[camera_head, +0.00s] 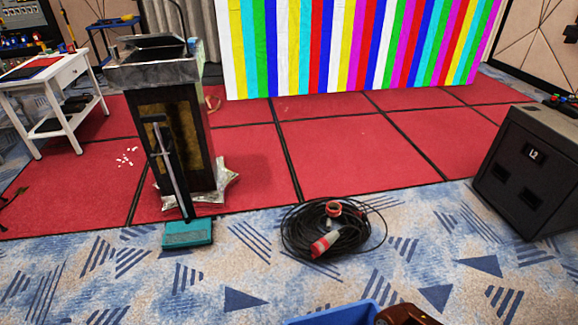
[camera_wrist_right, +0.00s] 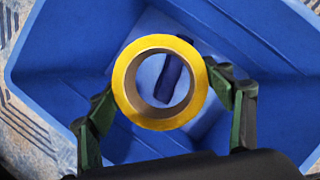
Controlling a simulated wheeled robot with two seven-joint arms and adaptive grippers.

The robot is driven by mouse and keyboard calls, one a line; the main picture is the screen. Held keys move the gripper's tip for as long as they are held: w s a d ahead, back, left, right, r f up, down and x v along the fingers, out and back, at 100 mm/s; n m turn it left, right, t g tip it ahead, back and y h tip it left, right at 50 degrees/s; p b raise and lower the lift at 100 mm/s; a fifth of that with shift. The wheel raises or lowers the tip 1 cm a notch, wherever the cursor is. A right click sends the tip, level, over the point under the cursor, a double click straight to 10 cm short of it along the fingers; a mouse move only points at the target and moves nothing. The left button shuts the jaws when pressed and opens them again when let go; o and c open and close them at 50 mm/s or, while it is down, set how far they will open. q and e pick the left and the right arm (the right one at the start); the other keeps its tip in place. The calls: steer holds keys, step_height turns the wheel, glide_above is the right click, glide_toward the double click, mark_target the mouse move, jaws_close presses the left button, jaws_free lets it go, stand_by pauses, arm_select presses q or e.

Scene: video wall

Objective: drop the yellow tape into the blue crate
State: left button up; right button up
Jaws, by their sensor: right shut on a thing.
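The yellow tape (camera_wrist_right: 160,124) is a ring roll with a grey inner core. In the right wrist view it sits between the two green-padded fingers of my right gripper (camera_wrist_right: 160,85), which is shut on it. The blue crate (camera_wrist_right: 60,60) fills much of that view behind the tape, and the tape is in front of its open inside. Through the ring a dark blue strip shows in the crate; I cannot tell what it is. In the head view only a corner of the crate (camera_head: 322,317) shows at the bottom edge. My left gripper is in neither view.
A reddish-brown thing (camera_head: 405,315) shows beside the crate at the bottom edge. A coiled black cable (camera_head: 300,245) lies on the patterned carpet. A dark speaker box (camera_head: 530,170) stands at right, a lectern (camera_head: 150,75) at left. The carpet between crate and cable is clear.

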steer(key=o, duration=1.5)
steer(key=shift+c, duration=0.2)
steer(key=shift+r, duration=0.1)
steer(key=v, duration=1.2)
